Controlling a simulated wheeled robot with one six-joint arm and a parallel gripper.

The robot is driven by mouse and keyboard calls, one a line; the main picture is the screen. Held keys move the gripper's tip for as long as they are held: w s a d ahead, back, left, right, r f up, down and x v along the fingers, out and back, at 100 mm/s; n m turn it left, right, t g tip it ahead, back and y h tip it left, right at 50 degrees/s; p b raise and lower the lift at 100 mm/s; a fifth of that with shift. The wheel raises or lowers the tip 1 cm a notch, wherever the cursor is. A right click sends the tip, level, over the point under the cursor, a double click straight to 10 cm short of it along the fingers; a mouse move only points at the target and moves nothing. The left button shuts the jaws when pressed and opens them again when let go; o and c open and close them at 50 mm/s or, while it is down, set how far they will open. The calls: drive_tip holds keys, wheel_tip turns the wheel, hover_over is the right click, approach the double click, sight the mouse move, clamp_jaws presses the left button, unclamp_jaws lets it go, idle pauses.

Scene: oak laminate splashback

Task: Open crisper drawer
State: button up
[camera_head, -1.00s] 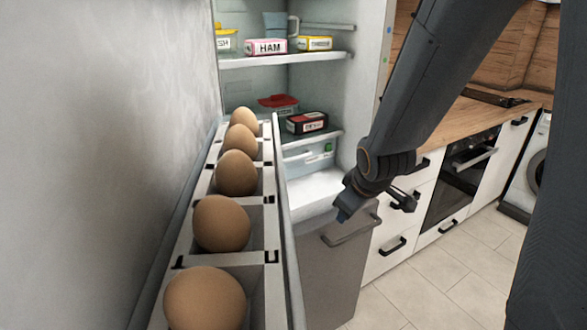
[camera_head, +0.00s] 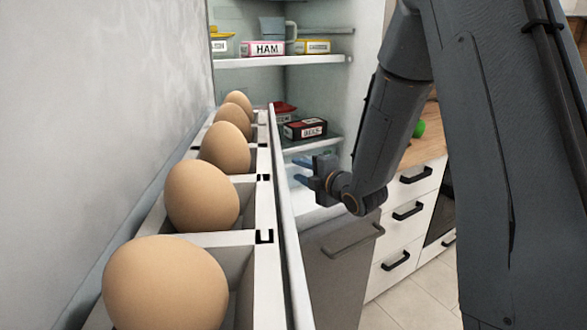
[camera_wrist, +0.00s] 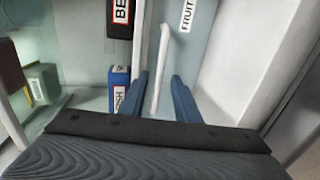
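The crisper drawer (camera_wrist: 190,52) has a pale front panel with a "FRUIT" label in the wrist view. Its long white bar handle (camera_wrist: 166,58) runs lengthwise through the picture. My gripper (camera_wrist: 159,76) is open, with its two blue fingers on either side of the handle. The handle lies nearer the left finger; I cannot tell whether it touches. In the head view my gripper (camera_head: 302,172) is inside the open fridge, below the lower shelf, and hides much of the drawer front.
The open fridge door carries an egg rack (camera_head: 262,215) with several eggs at the left. Shelves above hold a HAM box (camera_head: 268,48) and a black box (camera_head: 305,129). A grey lower front (camera_head: 335,270) with a bar handle is below. White cabinets (camera_head: 410,210) stand at the right.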

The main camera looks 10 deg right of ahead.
sight(290, 167)
drive_tip(key=shift+x, duration=2.1)
drive_tip(key=shift+c, duration=0.4)
clamp_jaws()
